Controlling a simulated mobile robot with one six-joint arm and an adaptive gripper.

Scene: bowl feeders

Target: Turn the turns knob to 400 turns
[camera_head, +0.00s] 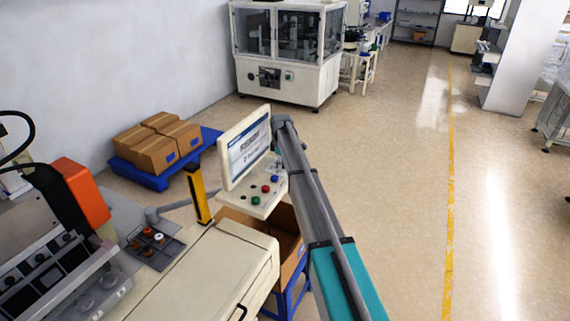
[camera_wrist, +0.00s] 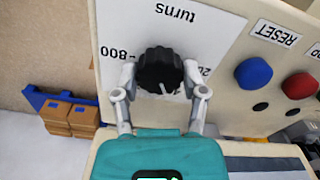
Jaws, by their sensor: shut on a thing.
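The turns knob (camera_wrist: 159,69) is black and ridged, on a white label plate (camera_wrist: 120,25) that reads "turns" upside down in the wrist view. A "800" mark stands at its left and a partly hidden number starting with "20" at its right. A white pointer line on the knob points toward the bottom of the wrist view. My gripper (camera_wrist: 160,77) is shut on the knob, one finger on each side. In the head view the control panel (camera_head: 262,199) carries a screen (camera_head: 246,147); I cannot make out my fingers or the knob there.
A blue button (camera_wrist: 253,73) and a red button (camera_wrist: 299,86) sit right of the knob in the wrist view, near a RESET label (camera_wrist: 275,33). A cream cabinet (camera_head: 215,270) stands below the panel. Boxes (camera_head: 155,150) lie on a blue pallet behind. Open floor lies right.

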